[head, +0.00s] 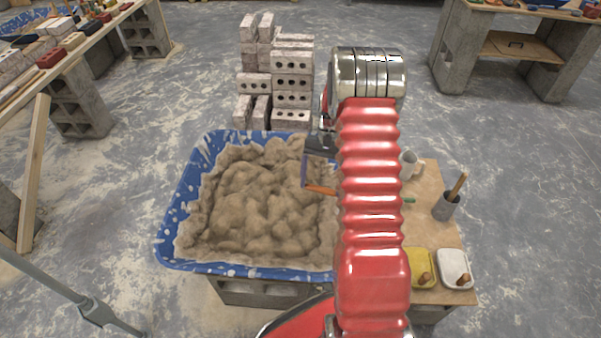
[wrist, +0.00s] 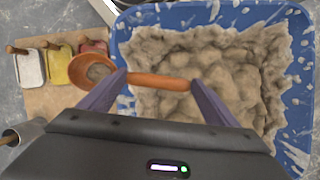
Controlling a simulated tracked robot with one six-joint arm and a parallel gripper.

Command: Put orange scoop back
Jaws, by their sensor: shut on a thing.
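My gripper (wrist: 159,79) is shut on the orange scoop (wrist: 150,82), with the handle lying across between the two fingers. The scoop's round bowl sticks out to the left in the wrist view and has something grey-brown inside. In the head view my gripper (head: 312,170) is over the right part of the blue tub (head: 180,215), and a short piece of the orange scoop (head: 321,190) shows under it. My red arm hides the rest of the scoop there. The tub is full of lumpy mortar (head: 262,205); it also shows in the wrist view (wrist: 215,65).
A wooden board (head: 435,235) right of the tub carries a yellow tray (head: 422,262), a white tray (head: 455,262), a pale mug (head: 408,162) and a grey cup (head: 446,206) with a wooden stick. A red tray (wrist: 97,47) shows in the wrist view. Bricks (head: 290,82) are stacked behind the tub.

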